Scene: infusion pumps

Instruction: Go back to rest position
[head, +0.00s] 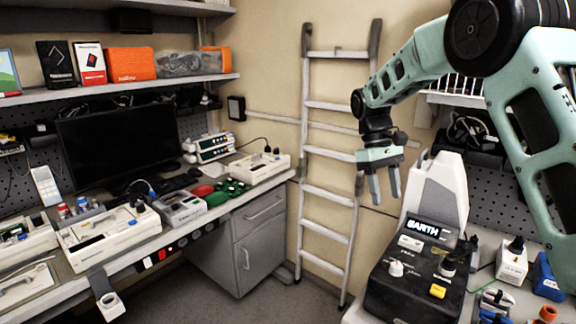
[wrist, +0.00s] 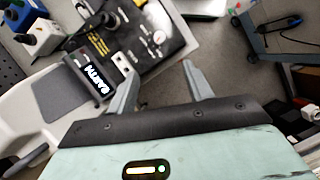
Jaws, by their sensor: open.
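My gripper (head: 384,186) hangs from my mint-green arm at the right of the head view, fingers pointing down. It is open and empty, in the air in front of the ladder and to the left of the white upright housing. In the wrist view my gripper (wrist: 158,88) shows two grey fingers spread apart with nothing between them. Below it and to the right in the head view is a black device (head: 415,285) with a lit display reading "EARTH". The device's black panel (wrist: 125,40) also shows in the wrist view, beyond the left finger.
A left bench (head: 245,205) carries a monitor (head: 118,145), pump devices and green and red items. A metal ladder (head: 330,187) leans on the wall. The white housing (head: 437,190) stands close to my gripper. Small devices (head: 512,262) sit at right. Floor between benches is clear.

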